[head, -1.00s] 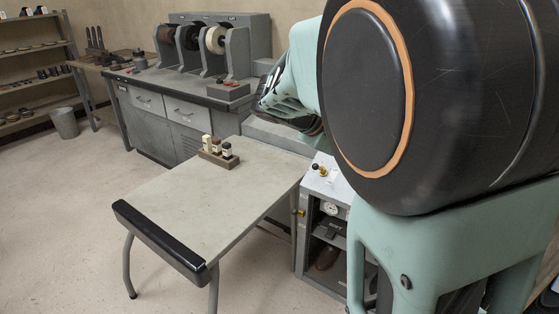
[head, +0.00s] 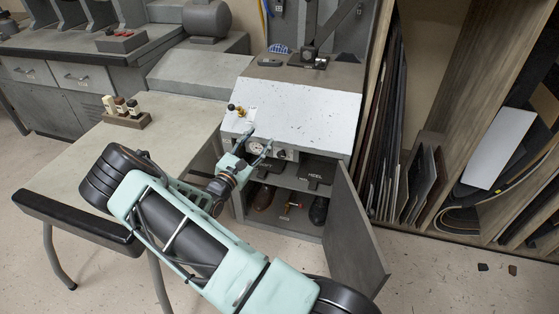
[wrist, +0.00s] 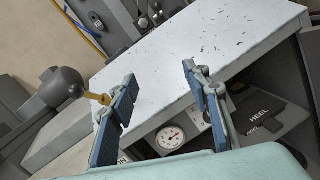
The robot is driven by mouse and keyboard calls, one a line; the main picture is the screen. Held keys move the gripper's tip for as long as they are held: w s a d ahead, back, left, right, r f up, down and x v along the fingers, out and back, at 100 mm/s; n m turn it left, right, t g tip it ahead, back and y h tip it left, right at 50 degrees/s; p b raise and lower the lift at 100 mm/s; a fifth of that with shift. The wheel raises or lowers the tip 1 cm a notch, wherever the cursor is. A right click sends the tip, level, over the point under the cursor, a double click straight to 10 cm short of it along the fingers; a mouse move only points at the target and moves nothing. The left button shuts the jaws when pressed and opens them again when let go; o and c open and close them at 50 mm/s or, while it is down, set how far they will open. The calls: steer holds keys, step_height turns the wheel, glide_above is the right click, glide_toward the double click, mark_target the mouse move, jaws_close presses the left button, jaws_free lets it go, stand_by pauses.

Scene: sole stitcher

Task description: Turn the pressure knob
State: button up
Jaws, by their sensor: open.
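The pressure gauge (head: 256,147) is a white round dial on the front of the grey cabinet, under its sloping pale top; it also shows in the wrist view (wrist: 170,138). A small dark round control (head: 281,154) sits to the right of the gauge in the head view; I cannot tell for sure whether it is the pressure knob. My gripper (head: 259,138) is open and empty in front of the cabinet's upper front. In the wrist view its two blue-padded fingers (wrist: 160,75) are spread apart, with the gauge between them. The right finger hides part of the front panel.
A black ball lever with a brass stem (head: 231,107) stands at the sloping top's left edge. The cabinet door (head: 353,235) hangs open at right. Shoes (head: 264,197) sit inside. A table (head: 75,165) with small bottles stands left; sheet racks (head: 380,150) stand right.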

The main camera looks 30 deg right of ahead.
mark_target(281, 156)
step_height(281, 156, down, 17)
steer(key=s+d+n+t+y, duration=0.2)
steer(key=s+d+n+y, duration=0.1)
steer(key=n, duration=0.3)
steer(key=b+x, duration=0.2)
steer(key=x, duration=0.3)
steer(key=b+x, duration=0.1)
steer(key=x, duration=0.4)
steer(key=shift+w+d+r+b, duration=0.1)
steer(key=shift+w+r+b, duration=0.15)
steer(key=shift+b, duration=0.1)
steer(key=shift+c, duration=0.2)
steer(key=shift+f, duration=0.1)
steer(key=c, duration=1.1)
